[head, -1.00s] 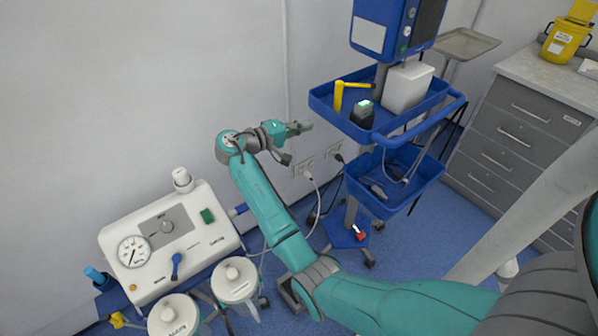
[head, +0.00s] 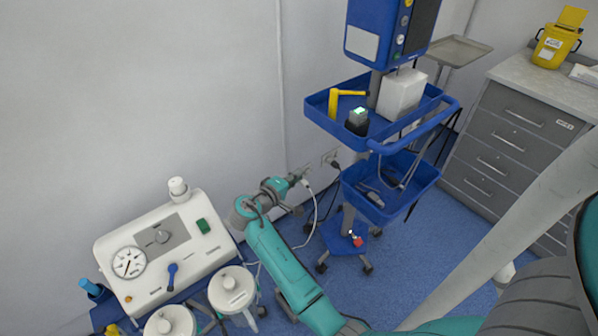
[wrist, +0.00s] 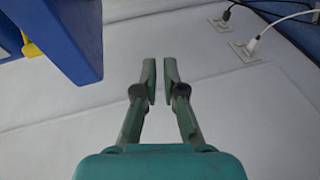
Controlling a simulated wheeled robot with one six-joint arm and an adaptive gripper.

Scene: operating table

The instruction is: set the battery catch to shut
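I cannot make out a battery catch with certainty in either view. On the trolley's upper blue tray (head: 322,110) stand a small dark device with a lit green top (head: 357,126) and a yellow L-shaped piece (head: 335,102). My gripper (head: 303,176) is near the wall, below and left of that tray and apart from it. In the wrist view my gripper (wrist: 160,82) has its two fingers close together with a narrow, empty gap between them. A blue edge (wrist: 72,38) with a bit of yellow shows at the upper left there.
Wall sockets with plugged cables (wrist: 245,48) are close to my gripper. A white suction unit (head: 205,255) with jars stands at the left. The trolley has a lower blue tray (head: 415,178) and a monitor (head: 362,45). Grey drawers (head: 510,140) stand at the right.

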